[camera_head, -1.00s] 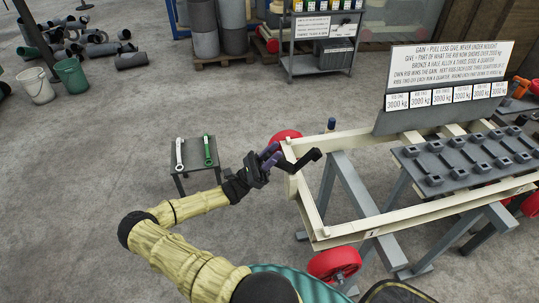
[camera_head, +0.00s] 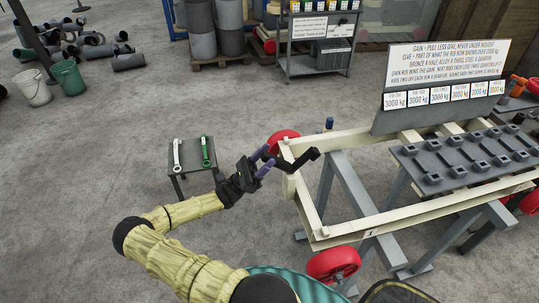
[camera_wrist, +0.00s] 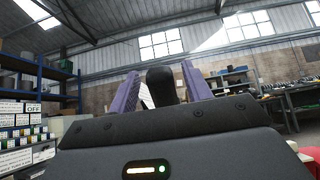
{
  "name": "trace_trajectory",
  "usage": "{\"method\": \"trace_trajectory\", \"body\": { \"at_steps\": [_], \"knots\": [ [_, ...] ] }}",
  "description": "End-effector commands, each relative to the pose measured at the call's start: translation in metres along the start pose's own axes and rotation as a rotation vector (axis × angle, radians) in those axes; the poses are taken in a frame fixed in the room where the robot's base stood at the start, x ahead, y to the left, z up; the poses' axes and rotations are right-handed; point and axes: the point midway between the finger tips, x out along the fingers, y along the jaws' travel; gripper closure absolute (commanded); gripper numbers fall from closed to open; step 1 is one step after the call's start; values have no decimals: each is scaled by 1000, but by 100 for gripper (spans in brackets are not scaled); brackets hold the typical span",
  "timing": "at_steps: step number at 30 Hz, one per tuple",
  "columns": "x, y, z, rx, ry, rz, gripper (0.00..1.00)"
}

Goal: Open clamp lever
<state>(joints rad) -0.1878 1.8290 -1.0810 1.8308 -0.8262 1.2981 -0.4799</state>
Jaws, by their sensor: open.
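A small grey stool (camera_head: 194,158) with a white wrench (camera_head: 177,154) and a green wrench (camera_head: 206,151) stands left of my arm. Red wheels (camera_head: 333,264) and grey trestle legs (camera_head: 352,195) are under the frame.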

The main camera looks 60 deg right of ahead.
Motion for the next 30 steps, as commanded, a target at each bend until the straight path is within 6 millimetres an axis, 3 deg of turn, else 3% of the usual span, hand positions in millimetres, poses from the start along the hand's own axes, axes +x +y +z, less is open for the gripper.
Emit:
{"method": "trace_trajectory", "body": {
  "at_steps": [1,18,24,30],
  "knots": [
    [-13,1,-2,2,2,4,51],
    [-126,1,-2,3,1,2,51],
    [-148,1,-1,1,0,2,51],
    [-149,0,0,0,-1,1,51]
  ]
}}
